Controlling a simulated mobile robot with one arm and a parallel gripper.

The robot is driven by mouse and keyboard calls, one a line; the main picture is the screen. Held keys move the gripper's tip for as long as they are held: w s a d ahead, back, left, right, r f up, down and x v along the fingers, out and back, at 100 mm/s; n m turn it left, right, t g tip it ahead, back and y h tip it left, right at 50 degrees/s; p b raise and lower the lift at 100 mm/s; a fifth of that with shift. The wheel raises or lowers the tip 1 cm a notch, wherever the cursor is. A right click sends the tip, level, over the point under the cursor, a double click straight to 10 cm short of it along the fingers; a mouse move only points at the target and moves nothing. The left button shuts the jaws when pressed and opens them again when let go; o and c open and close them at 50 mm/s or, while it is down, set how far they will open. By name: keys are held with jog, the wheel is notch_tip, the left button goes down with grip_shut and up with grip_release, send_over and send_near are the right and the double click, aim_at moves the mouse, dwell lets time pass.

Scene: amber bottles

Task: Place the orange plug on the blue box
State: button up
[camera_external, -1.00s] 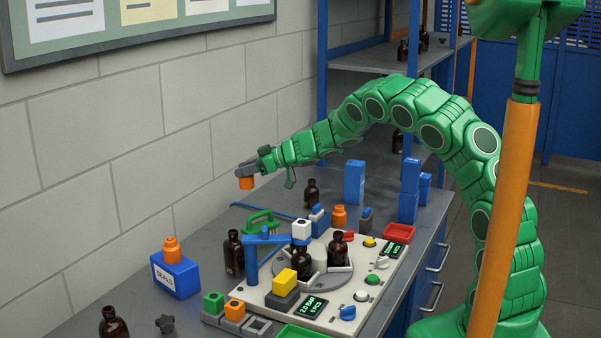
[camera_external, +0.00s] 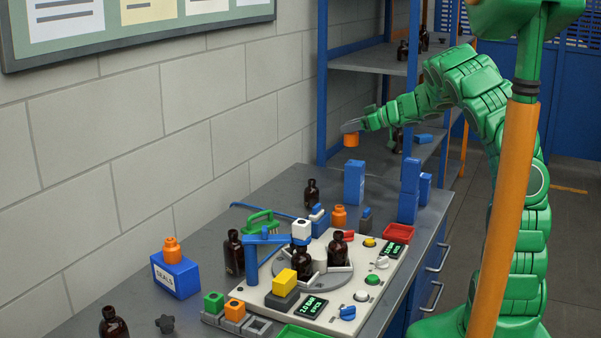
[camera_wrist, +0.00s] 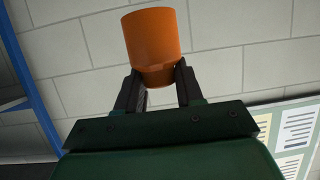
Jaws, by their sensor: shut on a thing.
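My gripper (camera_external: 353,127) is shut on the orange plug (camera_external: 351,140), a short cylinder held up in the air. In the wrist view the plug (camera_wrist: 152,42) sits between the two dark fingers of my gripper (camera_wrist: 158,78). In the external view it appears above a tall plain blue box (camera_external: 354,183) at the back of the bench, with a visible gap; I cannot tell whether it is straight over it. A blue box labelled SEALS (camera_external: 176,277) stands at the left with another orange piece (camera_external: 171,250) on top.
More blue boxes (camera_external: 409,192) stand at the bench's right edge. An orange piece (camera_external: 339,216) and a dark bottle (camera_external: 311,192) stand near the tall box. The panel (camera_external: 345,290) with its turntable and bottles fills the front. The shelf rack (camera_external: 375,62) rises behind my gripper.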

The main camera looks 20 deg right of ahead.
jog(key=s+d+r, duration=0.2)
jog(key=d, duration=0.5)
send_over(355, 163)
jog(key=shift+m+h, duration=0.3)
jog(key=shift+m, duration=0.1)
jog(key=shift+w+f, duration=0.15)
jog(key=shift+f, duration=6.3)
jog(key=shift+f, duration=0.1)
jog(key=o, duration=1.1)
jog(key=shift+c, duration=0.2)
jog(key=v, duration=1.2)
